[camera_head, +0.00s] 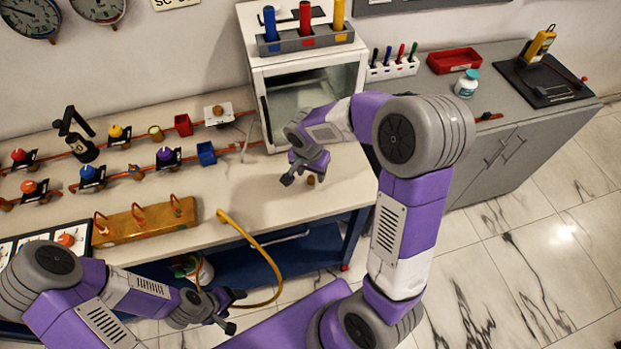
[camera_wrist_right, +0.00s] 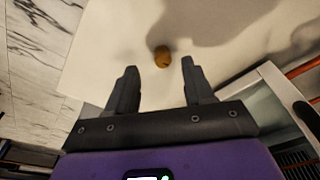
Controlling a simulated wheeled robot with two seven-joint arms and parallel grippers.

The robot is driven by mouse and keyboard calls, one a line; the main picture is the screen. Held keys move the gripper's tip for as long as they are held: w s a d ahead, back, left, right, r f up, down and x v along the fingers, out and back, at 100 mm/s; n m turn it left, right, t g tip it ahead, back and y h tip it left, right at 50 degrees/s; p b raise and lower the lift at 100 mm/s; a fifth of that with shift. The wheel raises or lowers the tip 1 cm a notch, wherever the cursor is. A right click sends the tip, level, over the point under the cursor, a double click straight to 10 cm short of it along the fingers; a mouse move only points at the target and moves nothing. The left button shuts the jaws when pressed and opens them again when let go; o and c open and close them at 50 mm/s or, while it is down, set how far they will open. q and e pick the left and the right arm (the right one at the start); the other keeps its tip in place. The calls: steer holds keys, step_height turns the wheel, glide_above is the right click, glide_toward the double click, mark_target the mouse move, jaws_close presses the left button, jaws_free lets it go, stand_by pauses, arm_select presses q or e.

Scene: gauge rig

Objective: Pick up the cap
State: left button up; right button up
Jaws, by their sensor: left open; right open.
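The cap, a small round brown-gold piece (camera_head: 311,180), sits on the pale bench top (camera_head: 262,203) near its front right edge. In the right wrist view the cap (camera_wrist_right: 162,57) lies just beyond the fingertips, roughly between their lines. My right gripper (camera_head: 303,176) is open and empty above the bench, close to the cap; its fingers (camera_wrist_right: 159,66) stand apart with nothing between them. My left gripper (camera_head: 234,311) is open and empty in front of the bench, low in the head view and away from the cap.
A white cabinet (camera_head: 315,60) stands behind the right gripper. Several valves on red pipes fill the back left. A grey side cabinet (camera_head: 500,150) stands to the right. Bench around the cap is clear.

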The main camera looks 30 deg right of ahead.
mark_target(311, 178)
steer(key=f, duration=0.3)
steer(key=shift+w+d+f+b, duration=0.15)
steer(key=shift+w+f+b, duration=0.15)
jaws_close()
